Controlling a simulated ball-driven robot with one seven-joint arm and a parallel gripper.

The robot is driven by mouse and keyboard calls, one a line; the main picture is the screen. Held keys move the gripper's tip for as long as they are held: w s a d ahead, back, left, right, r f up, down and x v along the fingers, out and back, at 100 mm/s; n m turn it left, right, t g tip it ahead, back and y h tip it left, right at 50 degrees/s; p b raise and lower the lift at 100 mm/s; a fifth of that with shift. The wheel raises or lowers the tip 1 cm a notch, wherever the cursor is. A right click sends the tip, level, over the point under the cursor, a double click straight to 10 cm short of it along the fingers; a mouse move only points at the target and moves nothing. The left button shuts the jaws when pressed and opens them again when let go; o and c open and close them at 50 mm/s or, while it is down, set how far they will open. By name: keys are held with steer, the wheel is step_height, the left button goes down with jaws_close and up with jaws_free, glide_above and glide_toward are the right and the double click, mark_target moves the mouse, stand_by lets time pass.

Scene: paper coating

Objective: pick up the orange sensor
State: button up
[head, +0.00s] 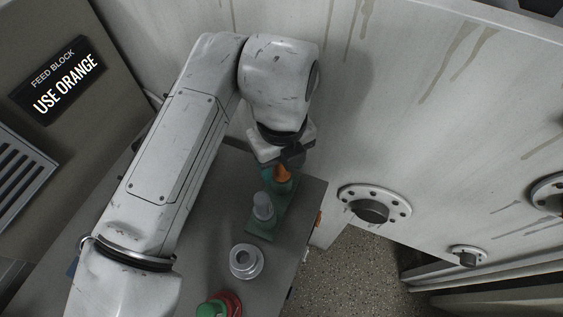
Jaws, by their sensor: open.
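The orange sensor (282,174) shows as a small orange patch directly below my gripper (284,157), at the far end of a green block (265,224). My gripper points down over it and is open. The gripper and wrist hide much of the sensor's top, and I cannot tell whether the fingers are around it or just above it. A grey sensor (263,207) stands upright at the near end of the same green block.
A silver flanged ring (236,262) and a red-and-green part (212,308) are nearer on the grey table (205,262). A sign (62,80) reads "FEED BLOCK USE ORANGE". A stained pale wall (430,130) with flanged ports (398,200) rises behind and right.

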steer(key=shift+c, duration=0.4)
jaws_close()
steer(key=shift+r, duration=0.15)
